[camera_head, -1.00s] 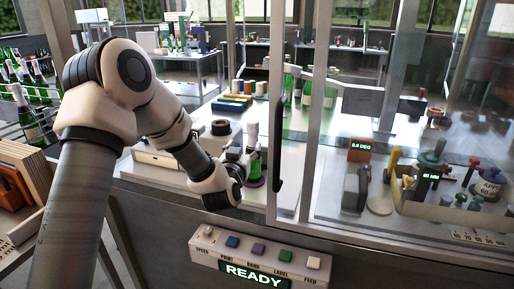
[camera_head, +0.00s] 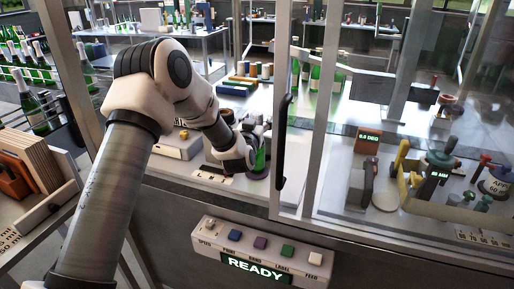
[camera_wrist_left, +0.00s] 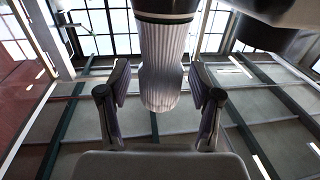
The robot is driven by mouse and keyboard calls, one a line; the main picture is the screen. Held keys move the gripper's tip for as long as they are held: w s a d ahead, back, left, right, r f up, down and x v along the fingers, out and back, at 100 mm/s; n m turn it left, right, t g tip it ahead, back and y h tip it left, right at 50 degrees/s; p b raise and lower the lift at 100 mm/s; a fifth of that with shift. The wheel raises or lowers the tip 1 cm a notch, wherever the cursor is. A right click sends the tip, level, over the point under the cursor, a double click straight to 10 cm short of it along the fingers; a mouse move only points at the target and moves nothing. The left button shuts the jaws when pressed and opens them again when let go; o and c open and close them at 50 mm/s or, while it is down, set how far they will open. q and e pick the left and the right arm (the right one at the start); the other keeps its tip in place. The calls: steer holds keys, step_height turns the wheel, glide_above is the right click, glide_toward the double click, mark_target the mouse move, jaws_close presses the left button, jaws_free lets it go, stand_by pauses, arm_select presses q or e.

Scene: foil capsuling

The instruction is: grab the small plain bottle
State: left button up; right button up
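In the head view my left gripper (camera_head: 258,132) is just inside the cabinet opening, near the edge of the white worktop (camera_head: 212,180). A green, partly purple shape (camera_head: 260,160) shows beside and below it, mostly hidden by it; I cannot tell whether this is the small plain bottle. In the left wrist view the two fingers of my left gripper (camera_wrist_left: 160,103) stand apart. A pale ribbed cylinder (camera_wrist_left: 160,85) with a dark band shows between them, with gaps on both sides; I cannot tell what it is. My right gripper is not in view.
Green bottles (camera_head: 314,78) stand further back behind the frame. Colored spools (camera_head: 251,70) are at the worktop's rear. A door handle (camera_head: 283,140) and post are close right of my gripper. A button panel reading READY (camera_head: 262,250) is in front.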

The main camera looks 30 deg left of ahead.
arm_select(q)
steer(key=shift+s+r, duration=0.1)
steer(key=shift+s, duration=0.05)
steer(key=c, duration=0.5)
jaws_close()
